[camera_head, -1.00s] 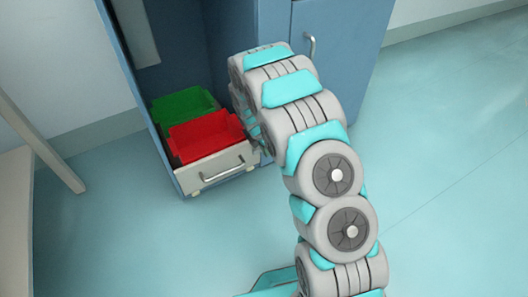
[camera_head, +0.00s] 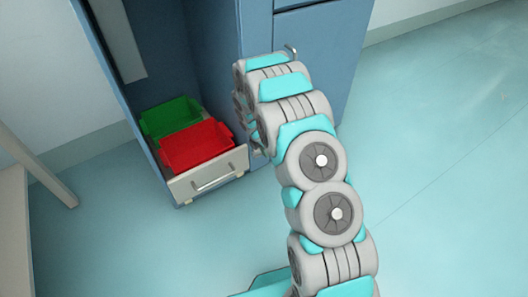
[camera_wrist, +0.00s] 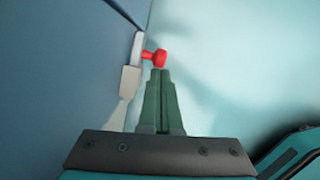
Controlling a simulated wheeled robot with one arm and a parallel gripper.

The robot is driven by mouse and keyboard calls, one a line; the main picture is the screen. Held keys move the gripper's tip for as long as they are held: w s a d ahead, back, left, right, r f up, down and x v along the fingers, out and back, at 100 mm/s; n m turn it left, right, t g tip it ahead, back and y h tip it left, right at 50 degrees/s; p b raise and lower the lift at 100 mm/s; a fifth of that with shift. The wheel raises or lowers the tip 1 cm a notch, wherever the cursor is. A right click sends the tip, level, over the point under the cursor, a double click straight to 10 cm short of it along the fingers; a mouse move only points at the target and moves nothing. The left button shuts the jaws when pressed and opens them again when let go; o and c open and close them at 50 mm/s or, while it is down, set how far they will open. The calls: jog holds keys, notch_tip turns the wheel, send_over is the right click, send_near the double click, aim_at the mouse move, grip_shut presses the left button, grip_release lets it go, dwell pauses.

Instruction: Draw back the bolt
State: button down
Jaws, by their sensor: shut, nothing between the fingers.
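In the wrist view the bolt shows as a red knob (camera_wrist: 159,57) on a short red stem. The stem comes out of a pale grey bar (camera_wrist: 138,49) on a blue panel, above a beige block (camera_wrist: 130,80). My gripper (camera_wrist: 160,72) has its green fingers closed together and empty. Its tips are just below the red knob in the picture; I cannot tell whether they touch it. In the head view my arm hides the bolt and most of my gripper.
The blue cabinet (camera_head: 318,55) has an open left section. Low in it is a drawer (camera_head: 208,176) with a red bin (camera_head: 197,147) and a green bin (camera_head: 171,115). A pale table (camera_head: 14,205) stands at the left. The floor (camera_head: 440,190) at right is clear.

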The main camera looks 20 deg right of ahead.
jog(key=s+a+r+p, duration=0.2)
jog(key=a+r, duration=0.3)
jog(key=r, duration=0.5)
jog(key=shift+s+a+r, duration=0.2)
jog(key=shift+s+a, duration=0.1)
jog(key=shift+s, duration=0.15)
jog(key=s+d+r+m+g+p, duration=0.1)
jog(key=s+d+r+m+p, duration=0.2)
jog(key=s+r+m, duration=1.15)
jog(key=s+a+r+m+g+y+p, duration=0.1)
jog(key=s+r+m, duration=0.3)
jog(key=s+r, duration=0.4)
jog(key=s+a+r+m+g+y+p, duration=0.1)
jog(key=s+r+m, duration=0.4)
jog(key=s, duration=1.5)
notch_tip(320, 180, up, 3)
jog(key=shift+s+r+p, duration=0.2)
jog(key=shift+s+p, duration=0.05)
jog(key=shift+p, duration=0.2)
